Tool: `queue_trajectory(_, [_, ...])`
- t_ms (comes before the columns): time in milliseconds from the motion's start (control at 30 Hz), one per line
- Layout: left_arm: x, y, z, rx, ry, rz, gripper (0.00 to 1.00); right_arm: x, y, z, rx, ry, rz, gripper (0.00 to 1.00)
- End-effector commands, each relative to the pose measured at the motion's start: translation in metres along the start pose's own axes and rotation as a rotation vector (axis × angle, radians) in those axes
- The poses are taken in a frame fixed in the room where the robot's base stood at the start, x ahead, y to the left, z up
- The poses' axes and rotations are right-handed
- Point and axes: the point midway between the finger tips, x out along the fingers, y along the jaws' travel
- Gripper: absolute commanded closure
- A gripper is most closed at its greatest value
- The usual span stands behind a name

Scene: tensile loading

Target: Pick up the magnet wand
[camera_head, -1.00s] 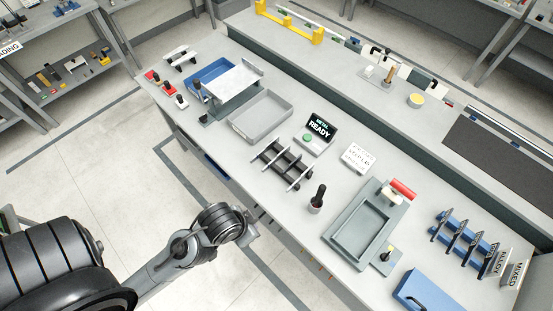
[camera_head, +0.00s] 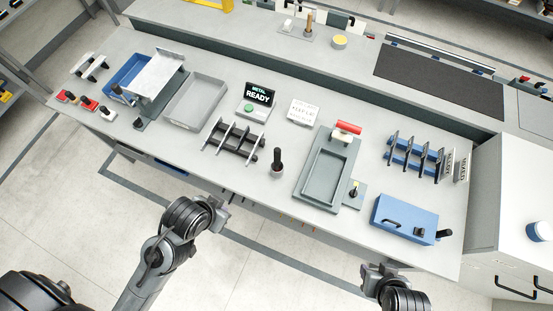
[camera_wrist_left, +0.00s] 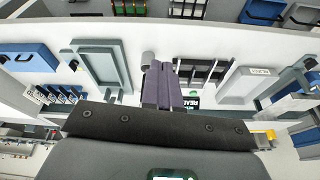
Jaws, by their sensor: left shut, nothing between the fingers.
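What looks like the magnet wand (camera_head: 277,157) is a dark handle standing upright in a small round grey holder near the table's front edge. It is between the black-slotted rack and the grey-green tray. My left gripper (camera_head: 223,207) is shut and empty, in front of the table edge, to the left of the wand and apart from it. In the left wrist view its closed fingers (camera_wrist_left: 163,86) point at the table, and a grey cylinder (camera_wrist_left: 148,59) beside them may be the wand or its holder. My right gripper (camera_head: 382,272) is at the bottom, below the blue box; its jaw state is unclear.
The slotted rack (camera_head: 235,141) stands left of the wand. The grey-green tray (camera_head: 312,195) with a red roller lies right. A blue box (camera_head: 404,219), a blue rack (camera_head: 413,157), a READY display (camera_head: 259,95) and a grey bin (camera_head: 194,101) share the table.

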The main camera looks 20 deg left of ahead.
Motion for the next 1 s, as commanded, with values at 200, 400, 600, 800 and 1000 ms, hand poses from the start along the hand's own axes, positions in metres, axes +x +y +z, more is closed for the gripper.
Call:
queue_trajectory(200, [0.000,0.000,0.000,0.000,0.000,0.000,1.00,0.000,0.001,0.000,-0.003,0.000,0.003,0.57])
queue_trajectory(400, [0.000,0.000,0.000,0.000,0.000,0.000,0.71,0.000,0.002,0.000,-0.009,-0.001,0.007,0.57])
queue_trajectory(600, [0.000,0.000,0.000,0.000,0.000,0.000,0.41,0.000,0.002,0.001,-0.009,-0.001,0.008,0.57])
queue_trajectory(800, [0.000,0.000,0.000,0.000,0.000,0.000,0.41,0.000,0.002,0.000,-0.008,-0.001,0.006,0.57])
queue_trajectory(1000, [0.003,0.008,-0.016,0.039,0.041,0.007,0.41,0.001,0.001,0.001,-0.004,0.000,0.003,0.57])
